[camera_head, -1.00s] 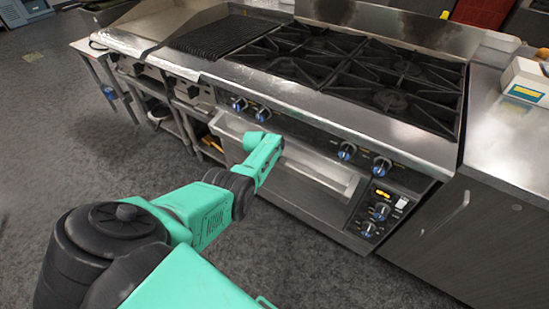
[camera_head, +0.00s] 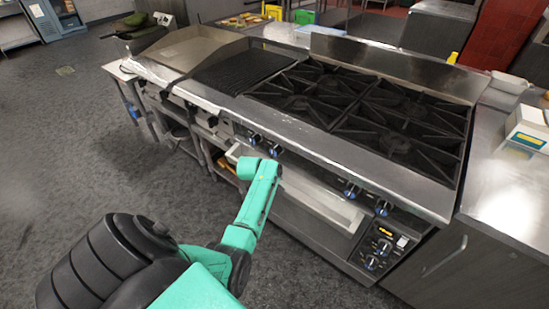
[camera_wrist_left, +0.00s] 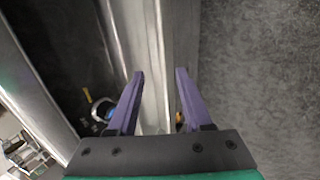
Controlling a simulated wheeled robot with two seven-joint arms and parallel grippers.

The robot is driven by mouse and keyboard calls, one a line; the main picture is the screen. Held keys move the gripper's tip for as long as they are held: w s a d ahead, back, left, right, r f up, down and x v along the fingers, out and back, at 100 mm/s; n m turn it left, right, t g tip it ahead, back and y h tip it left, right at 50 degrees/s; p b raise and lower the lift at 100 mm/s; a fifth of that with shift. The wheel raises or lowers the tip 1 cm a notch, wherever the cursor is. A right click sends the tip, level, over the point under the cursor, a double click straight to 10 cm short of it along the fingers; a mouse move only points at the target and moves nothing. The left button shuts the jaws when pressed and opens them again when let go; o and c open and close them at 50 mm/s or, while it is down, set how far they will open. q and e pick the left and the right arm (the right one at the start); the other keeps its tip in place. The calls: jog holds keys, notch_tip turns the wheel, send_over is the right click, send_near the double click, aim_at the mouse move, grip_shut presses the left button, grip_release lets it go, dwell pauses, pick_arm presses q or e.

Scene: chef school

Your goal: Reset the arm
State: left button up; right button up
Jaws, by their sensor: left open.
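My left arm (camera_head: 239,235), teal with black joints, reaches up from the bottom of the head view. Its upper end is in front of the steel range (camera_head: 330,145), by the knobs. The fingers of that arm cannot be made out in the head view. In the left wrist view my left gripper (camera_wrist_left: 160,85) shows two purple fingers, spread apart with nothing held. A long metal bar or door edge (camera_wrist_left: 153,45) runs behind the gap between them. I cannot tell how far away it is. My right gripper is in neither view.
Black burner grates (camera_head: 375,105) top the range. Below its knobs is the oven front with a long pale ledge (camera_head: 320,200). A steel counter (camera_head: 505,195) with a white box (camera_head: 527,128) adjoins on the right. Grey floor (camera_head: 75,140) is clear at left.

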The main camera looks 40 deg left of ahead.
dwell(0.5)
pick_arm(q)
jog(key=s+d+f+m+g, duration=0.25)
jog(key=s+f+m, duration=0.25)
jog(key=s+f, duration=0.4)
jog(key=s+d+f+m+g, duration=0.1)
jog(key=s+d+f+m, duration=0.5)
jog(key=f, duration=0.5)
jog(key=s+d+f+m, duration=0.1)
jog(key=s+f+m, duration=0.2)
jog(key=s, duration=0.5)
jog(key=s+d+f+m+g, duration=0.1)
jog(key=s+f+m, duration=0.1)
jog(key=s, duration=0.7)
jog(key=s+d+f+m+g, duration=0.1)
jog(key=s+f+m, duration=0.2)
jog(key=s, duration=0.5)
jog(key=shift+s+f+m, duration=0.2)
jog(key=shift+f+m, duration=0.15)
jog(key=shift+m, duration=0.55)
jog(key=shift+w+d, duration=0.1)
